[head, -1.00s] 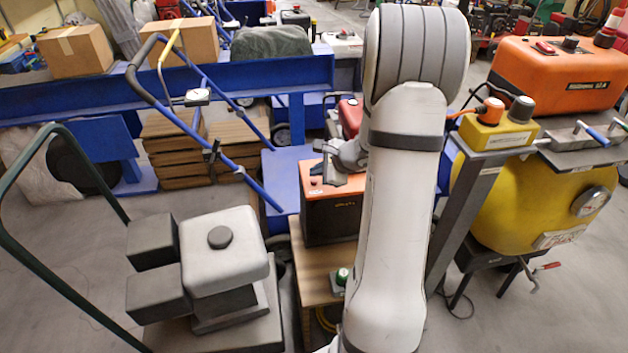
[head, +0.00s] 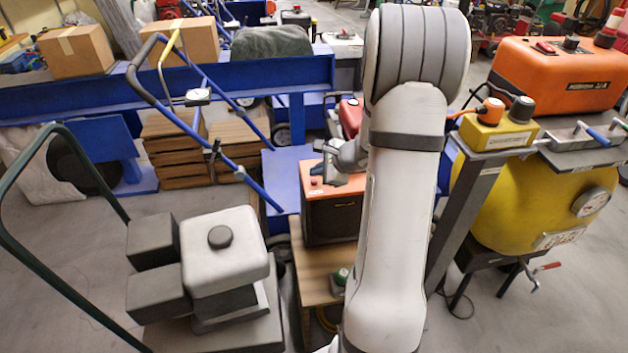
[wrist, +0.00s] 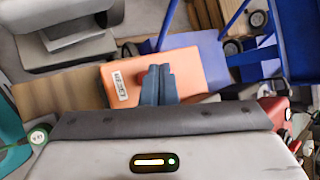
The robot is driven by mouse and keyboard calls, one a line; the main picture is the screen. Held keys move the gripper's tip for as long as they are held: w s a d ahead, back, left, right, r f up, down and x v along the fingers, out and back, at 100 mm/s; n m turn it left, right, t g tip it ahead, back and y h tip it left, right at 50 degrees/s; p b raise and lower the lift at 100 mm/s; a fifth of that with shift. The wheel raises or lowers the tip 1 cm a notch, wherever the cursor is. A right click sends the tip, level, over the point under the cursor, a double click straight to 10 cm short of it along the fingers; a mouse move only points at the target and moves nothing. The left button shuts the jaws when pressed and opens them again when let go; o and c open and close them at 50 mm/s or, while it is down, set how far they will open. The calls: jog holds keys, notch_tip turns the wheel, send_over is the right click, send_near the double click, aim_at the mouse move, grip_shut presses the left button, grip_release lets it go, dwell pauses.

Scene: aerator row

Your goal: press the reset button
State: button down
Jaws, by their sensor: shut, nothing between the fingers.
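An orange-topped black box (head: 331,219) stands on a wooden stand, and its orange top (wrist: 192,66) fills the middle of the wrist view. A small red button (head: 316,181) sits on the top, beside a white label (wrist: 119,86) too small to read. In the wrist view a bit of red shows at the fingertips, mostly hidden behind them. My gripper (head: 327,178) is shut and empty over the box top, with its fingertips (wrist: 158,72) close to the button. I cannot tell whether they touch it.
A small green-topped button unit (head: 341,275) sits on the wooden stand (head: 316,278) in front of the box. A yellow tank (head: 535,205) stands to the right. A trolley with a grey-white machine (head: 224,262) stands to the left. A blue trolley (head: 284,175) is behind.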

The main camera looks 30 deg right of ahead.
jog(key=shift+f, duration=0.15)
jog(key=shift+f+b, duration=0.3)
jog(key=shift+b, duration=0.3)
jog(key=shift+f+b, duration=0.45)
jog(key=shift+b, duration=0.1)
dwell(0.4)
jog(key=shift+r, duration=0.2)
jog(key=shift+r+p, duration=0.55)
jog(key=shift+r, duration=0.15)
jog(key=shift+r, duration=0.1)
notch_tip(320, 180, up, 5)
jog(key=p, duration=0.3)
jog(key=shift+p, duration=0.3)
dwell(0.6)
